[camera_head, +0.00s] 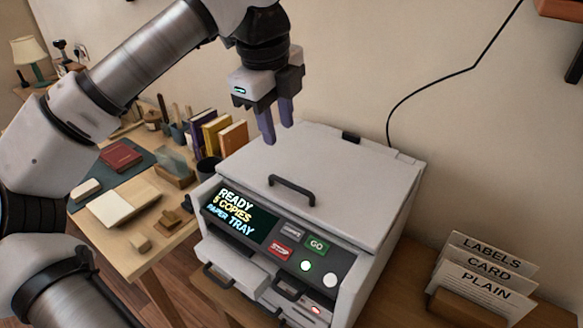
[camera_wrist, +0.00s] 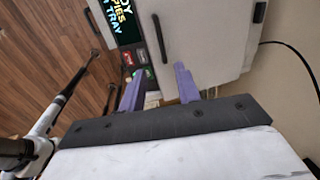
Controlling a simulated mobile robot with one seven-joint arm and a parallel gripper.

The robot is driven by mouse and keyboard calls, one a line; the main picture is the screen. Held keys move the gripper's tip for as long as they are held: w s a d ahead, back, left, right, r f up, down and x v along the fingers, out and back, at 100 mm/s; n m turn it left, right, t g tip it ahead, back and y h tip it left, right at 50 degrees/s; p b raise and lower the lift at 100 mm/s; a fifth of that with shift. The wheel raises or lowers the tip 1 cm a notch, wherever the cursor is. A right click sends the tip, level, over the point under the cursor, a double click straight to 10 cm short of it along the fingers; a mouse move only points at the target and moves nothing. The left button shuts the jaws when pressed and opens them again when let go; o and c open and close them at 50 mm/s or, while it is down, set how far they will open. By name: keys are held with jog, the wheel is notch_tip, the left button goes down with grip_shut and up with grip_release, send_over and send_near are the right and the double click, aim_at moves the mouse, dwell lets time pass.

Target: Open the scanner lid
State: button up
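The scanner (camera_head: 350,262) is a light grey machine with its flat lid (camera_head: 330,170) lying shut on top. A dark bar handle (camera_head: 292,188) sits near the lid's front edge. In the wrist view the handle (camera_wrist: 160,38) and lid (camera_wrist: 210,35) show beyond the fingers. My gripper (camera_head: 279,138) points down above the back left part of the lid, apart from the handle. Its two purple fingers are spread with nothing between them; they also show in the wrist view (camera_wrist: 160,85).
The front panel (camera_head: 242,216) has a lit display, buttons, and drawers below. A rack of paper labelled LABELS, CARD and PLAIN (camera_head: 485,280) stands at right. A desk (camera_head: 165,255) with books and small items is at left. A black cable (camera_head: 430,82) runs along the wall.

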aim_at(290, 183)
jog(key=f+p, duration=0.1)
jog(key=f, duration=0.3)
jog(key=w+d+f+p, duration=0.1)
jog(key=f, duration=0.3)
jog(key=w+f, duration=0.1)
jog(key=f, duration=0.4)
jog(key=shift+d+p, duration=0.4)
grip_shut()
